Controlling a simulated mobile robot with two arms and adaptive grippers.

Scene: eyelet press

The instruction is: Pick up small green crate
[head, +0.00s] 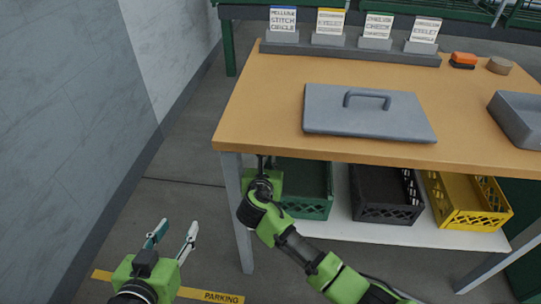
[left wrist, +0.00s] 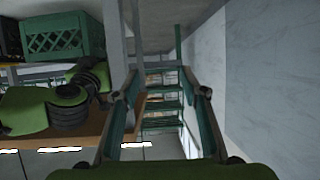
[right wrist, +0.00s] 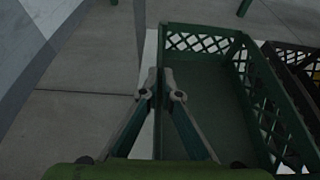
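The small green crate (head: 306,205) stands on the white lower shelf under the table, partly hidden by the tabletop and my right arm. In the right wrist view the crate (right wrist: 205,85) is empty, with lattice walls. My right gripper (right wrist: 161,88) is at its left wall, one finger on each side, the tips close together and apparently shut on that wall. In the head view the right gripper (head: 265,162) is mostly hidden below the table edge. My left gripper (head: 176,230) is open and empty over the floor, left of the table; it also shows in its wrist view (left wrist: 162,95).
A black crate (head: 386,210) and a yellow crate (head: 465,222) stand right of the green one on the shelf (head: 345,228). A table leg (head: 238,215) is close to my right gripper. A grey lid (head: 368,112) lies on the tabletop. The left floor is clear.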

